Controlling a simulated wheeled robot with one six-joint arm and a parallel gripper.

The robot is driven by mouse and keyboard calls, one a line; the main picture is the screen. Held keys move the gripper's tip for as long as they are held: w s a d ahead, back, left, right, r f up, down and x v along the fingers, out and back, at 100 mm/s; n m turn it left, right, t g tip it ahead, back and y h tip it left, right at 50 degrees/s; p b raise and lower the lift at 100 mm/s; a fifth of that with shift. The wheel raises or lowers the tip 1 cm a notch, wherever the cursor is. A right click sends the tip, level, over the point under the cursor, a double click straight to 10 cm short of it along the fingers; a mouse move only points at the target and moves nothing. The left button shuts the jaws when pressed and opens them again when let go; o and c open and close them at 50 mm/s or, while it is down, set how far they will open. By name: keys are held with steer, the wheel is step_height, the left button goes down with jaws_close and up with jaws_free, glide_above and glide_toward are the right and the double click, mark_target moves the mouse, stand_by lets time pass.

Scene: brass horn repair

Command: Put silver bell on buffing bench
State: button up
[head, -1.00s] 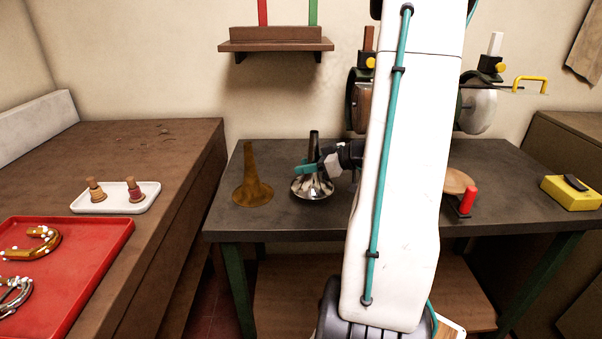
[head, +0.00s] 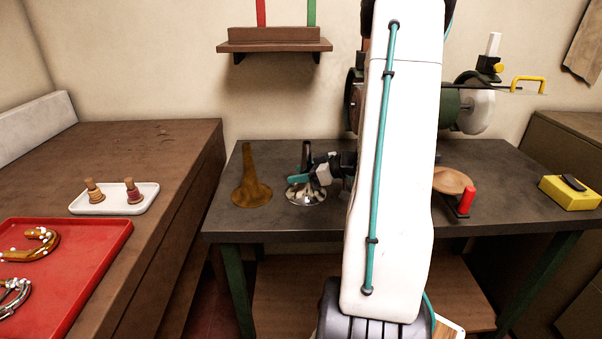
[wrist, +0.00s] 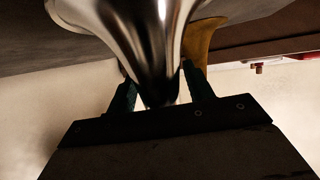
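The silver bell (head: 306,195) stands upright, flare down, on the dark top of the buffing bench (head: 280,221), right of a dull brass bell. My gripper (head: 302,168) is low at the silver bell's stem, with its teal fingers spread on either side. In the wrist view the silver bell (wrist: 150,35) fills the top middle, its neck between the fingers of my gripper (wrist: 157,82). Light gaps show between neck and fingers, so the gripper looks open. My arm hides the middle of the bench.
The brass bell (head: 251,188) stands close on the left. A round tan disc (head: 452,180), a red-handled item (head: 466,201) and a yellow box (head: 570,193) are on the right. Buffing wheels (head: 477,111) stand behind. A red tray (head: 90,270) lies on the left counter.

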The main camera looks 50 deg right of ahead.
steer(key=shift+r, duration=0.15)
steer(key=shift+s+d+r, duration=0.1)
steer(key=shift+s+r, duration=0.05)
steer(key=shift+s, duration=0.15)
steer(key=v, duration=1.1)
steer(key=shift+s, duration=0.2)
